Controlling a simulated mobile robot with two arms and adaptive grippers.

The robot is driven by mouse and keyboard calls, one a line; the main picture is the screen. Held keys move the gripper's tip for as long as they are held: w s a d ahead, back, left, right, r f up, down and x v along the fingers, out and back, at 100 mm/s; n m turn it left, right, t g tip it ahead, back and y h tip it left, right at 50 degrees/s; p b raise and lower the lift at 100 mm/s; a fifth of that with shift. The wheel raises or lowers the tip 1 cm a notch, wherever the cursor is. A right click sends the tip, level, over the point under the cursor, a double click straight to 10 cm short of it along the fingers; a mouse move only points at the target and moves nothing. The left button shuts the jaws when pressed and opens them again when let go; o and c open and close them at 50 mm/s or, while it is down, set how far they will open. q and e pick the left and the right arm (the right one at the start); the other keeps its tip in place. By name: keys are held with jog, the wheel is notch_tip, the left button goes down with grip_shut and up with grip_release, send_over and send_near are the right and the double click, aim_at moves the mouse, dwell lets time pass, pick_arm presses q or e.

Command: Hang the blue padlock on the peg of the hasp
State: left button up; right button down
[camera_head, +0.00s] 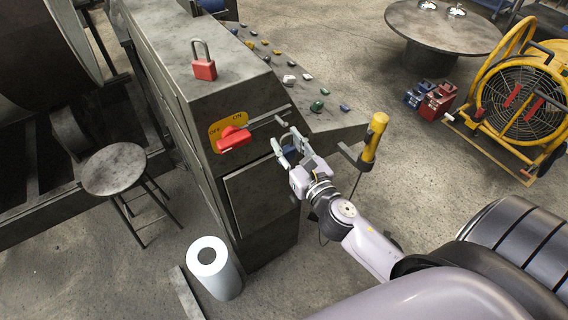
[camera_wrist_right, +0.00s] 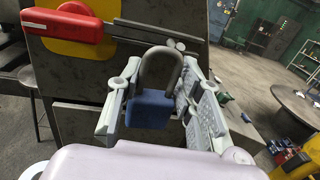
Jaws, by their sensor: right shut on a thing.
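The blue padlock (camera_wrist_right: 150,110) is upright between the fingers of my right gripper (camera_wrist_right: 153,98), its grey shackle pointing up. The gripper is shut on the padlock's body. In the head view my right gripper (camera_head: 288,147) is in front of the cabinet, just below and right of the switch, and the padlock (camera_head: 290,155) is partly hidden by its fingers. A grey metal bar, which looks like the hasp (camera_head: 268,117), runs right from the red switch handle (camera_head: 233,139). In the wrist view the shackle overlaps the hasp's end (camera_wrist_right: 178,44); I cannot tell whether they touch. My left gripper is out of view.
A red padlock (camera_head: 204,68) stands on the cabinet top (camera_head: 235,85). Small coloured stones lie on the ledge (camera_head: 330,126) behind. A yellow-handled lever (camera_head: 375,138) is right of my gripper. A stool (camera_head: 115,168) and a white roll (camera_head: 212,268) stand at left.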

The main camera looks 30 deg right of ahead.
jog(key=shift+h, duration=0.3)
jog(key=shift+w+d+r, duration=0.15)
jog(key=shift+w+d, duration=0.15)
jog(key=shift+w, duration=0.5)
jog(key=shift+w+d+r, duration=0.1)
jog(key=shift+w+d, duration=0.25)
jog(key=shift+w, duration=0.4)
jog(key=shift+w+d+r, duration=0.15)
jog(key=shift+w+d, duration=0.15)
jog(key=shift+w, duration=0.5)
jog(key=shift+w+f+b, duration=0.35)
jog(key=shift+w+f, duration=0.2)
jog(key=shift+w, duration=0.05)
jog(key=c, duration=1)
grip_release()
jog(key=shift+c, duration=0.2)
jog(key=shift+f, duration=0.1)
